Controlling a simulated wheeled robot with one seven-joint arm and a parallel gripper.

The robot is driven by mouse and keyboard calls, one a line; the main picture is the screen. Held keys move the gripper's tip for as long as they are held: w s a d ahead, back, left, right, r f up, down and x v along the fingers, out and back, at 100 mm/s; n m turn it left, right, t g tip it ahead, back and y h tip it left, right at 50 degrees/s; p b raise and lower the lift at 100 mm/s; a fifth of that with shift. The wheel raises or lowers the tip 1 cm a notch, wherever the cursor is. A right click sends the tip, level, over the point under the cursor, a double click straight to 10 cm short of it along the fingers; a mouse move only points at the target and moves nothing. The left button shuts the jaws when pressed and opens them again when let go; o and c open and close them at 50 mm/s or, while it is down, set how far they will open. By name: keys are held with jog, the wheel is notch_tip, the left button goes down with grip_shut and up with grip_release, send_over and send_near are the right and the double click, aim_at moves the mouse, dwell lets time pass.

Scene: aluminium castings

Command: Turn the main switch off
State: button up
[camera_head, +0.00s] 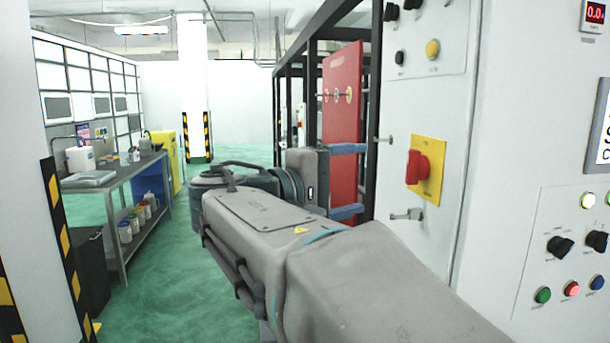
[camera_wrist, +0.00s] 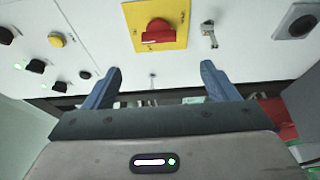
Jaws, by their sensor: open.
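The main switch is a red rotary knob (camera_head: 417,167) on a yellow square plate (camera_head: 432,160), set on the white cabinet front. In the wrist view the red knob (camera_wrist: 158,31) and its yellow plate (camera_wrist: 181,15) show at the top, beyond my fingertips. My gripper (camera_head: 357,179) is open and empty, with two blue fingers apart, to the left of the switch in the head view. In the wrist view my gripper (camera_wrist: 160,72) points toward the cabinet face, its fingertips apart from the knob.
A small metal key-like latch (camera_head: 408,215) sticks out below the switch. Black selector knobs and coloured buttons (camera_head: 571,288) lie to the right. A red panel (camera_head: 341,120) stands behind my gripper. A workbench (camera_head: 125,185) stands at left, with open green floor between.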

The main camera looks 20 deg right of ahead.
aim_at(408, 169)
jog(key=d, duration=0.4)
jog(key=w+d+p, duration=0.1)
jog(key=d, duration=0.4)
jog(key=w+d+p, duration=0.1)
jog(key=d, duration=0.3)
jog(key=shift+d, duration=0.25)
jog(key=c, duration=1)
